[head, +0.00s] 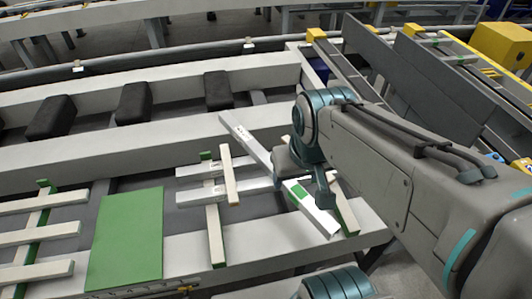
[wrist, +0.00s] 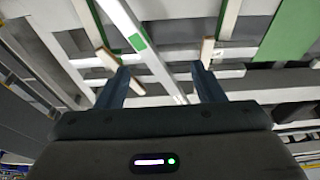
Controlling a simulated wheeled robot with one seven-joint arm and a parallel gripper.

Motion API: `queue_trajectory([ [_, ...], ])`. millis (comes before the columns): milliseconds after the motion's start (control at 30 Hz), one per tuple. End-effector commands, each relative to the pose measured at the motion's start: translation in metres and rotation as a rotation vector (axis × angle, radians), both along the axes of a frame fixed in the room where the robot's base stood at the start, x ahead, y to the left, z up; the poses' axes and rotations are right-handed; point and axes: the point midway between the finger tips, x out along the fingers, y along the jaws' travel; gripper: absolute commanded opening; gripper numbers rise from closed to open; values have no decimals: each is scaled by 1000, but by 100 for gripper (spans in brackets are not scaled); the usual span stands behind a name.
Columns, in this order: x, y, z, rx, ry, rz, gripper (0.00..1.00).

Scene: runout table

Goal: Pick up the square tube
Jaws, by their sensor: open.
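A long pale bar with a green patch, which looks like the square tube (head: 250,141), lies at a slant across the table, over other pieces. My gripper (head: 318,193) hangs over its nearer half and hides part of it. In the wrist view the tube (wrist: 122,20) runs from the top edge down toward the gap between the fingers. My gripper (wrist: 160,70) is open there, with nothing held between the fingertips. The height left between fingers and tube is hard to tell.
Pale bars (head: 200,170) and a wooden strip (head: 230,175) lie left of the tube, close to it. A green panel (head: 127,238) lies further left. Dark blocks (head: 133,103) sit in the channel behind. Grey metal walls (head: 410,70) stand at the back right.

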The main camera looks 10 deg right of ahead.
Motion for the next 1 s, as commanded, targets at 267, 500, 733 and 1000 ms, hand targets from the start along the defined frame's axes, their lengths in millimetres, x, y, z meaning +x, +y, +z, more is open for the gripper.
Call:
queue_trajectory([
  [267, 62, 1, 3, 10, 81, 93, 62],
  [500, 132, 0, -14, 1, 161, 196, 62],
  [733, 195, -1, -48, -26, 235, 294, 62],
  [1000, 234, -1, -79, -56, 283, 366, 62],
])
